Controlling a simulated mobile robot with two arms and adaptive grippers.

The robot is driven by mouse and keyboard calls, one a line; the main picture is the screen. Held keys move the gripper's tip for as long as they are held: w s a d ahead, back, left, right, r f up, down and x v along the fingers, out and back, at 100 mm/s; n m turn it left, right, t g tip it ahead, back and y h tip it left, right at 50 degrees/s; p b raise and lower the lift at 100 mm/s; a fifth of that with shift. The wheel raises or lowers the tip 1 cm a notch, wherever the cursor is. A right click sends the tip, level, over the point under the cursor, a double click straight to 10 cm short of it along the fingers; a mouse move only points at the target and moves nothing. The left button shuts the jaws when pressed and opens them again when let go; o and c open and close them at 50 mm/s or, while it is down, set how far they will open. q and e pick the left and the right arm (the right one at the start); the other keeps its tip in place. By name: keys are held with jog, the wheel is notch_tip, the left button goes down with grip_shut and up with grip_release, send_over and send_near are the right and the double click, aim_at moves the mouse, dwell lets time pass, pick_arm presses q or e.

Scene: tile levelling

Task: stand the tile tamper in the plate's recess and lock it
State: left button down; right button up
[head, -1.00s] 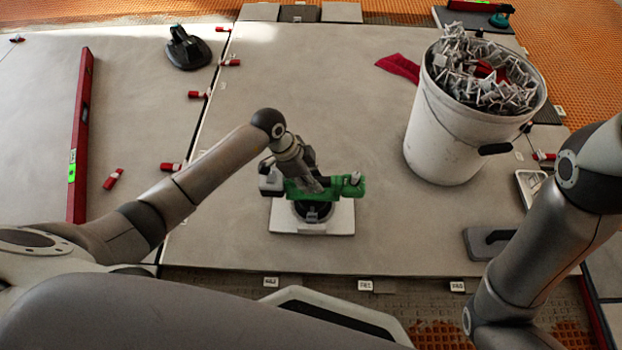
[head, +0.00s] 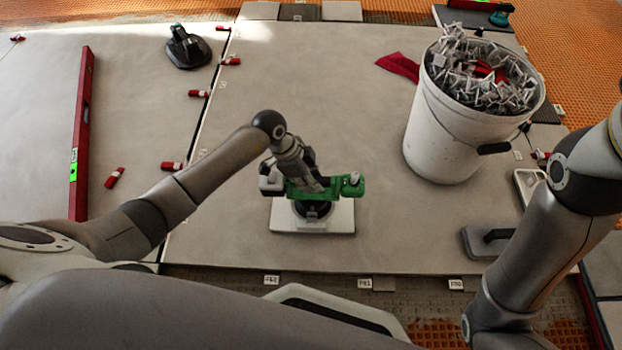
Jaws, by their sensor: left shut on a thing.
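The tile tamper (head: 345,187) has a green body with a dark grey part at its left end and a dark round foot. It stands over the white plate (head: 285,222), which lies on the large tile. My left gripper (head: 306,184) is shut on the tamper from above and hides part of its body. The foot is at the middle of the plate; I cannot tell whether it sits fully in the recess or how the lock stands. My right arm is at the right edge, but its gripper is out of view.
A white bucket (head: 445,135) full of used clips stands at the right. A grey trowel (head: 487,241) lies near my right arm. A red level (head: 80,135), a black suction cup (head: 187,48) and a red cloth (head: 400,67) lie around. The tile beside the plate is clear.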

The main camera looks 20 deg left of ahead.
pick_arm(q)
jog(key=shift+w+f, duration=0.1)
jog(key=shift+f, duration=0.15)
dwell(0.4)
jog(key=c, duration=1.3)
grip_release()
jog(key=shift+o, duration=0.5)
jog(key=shift+f, duration=0.1)
jog(key=v, duration=1.2)
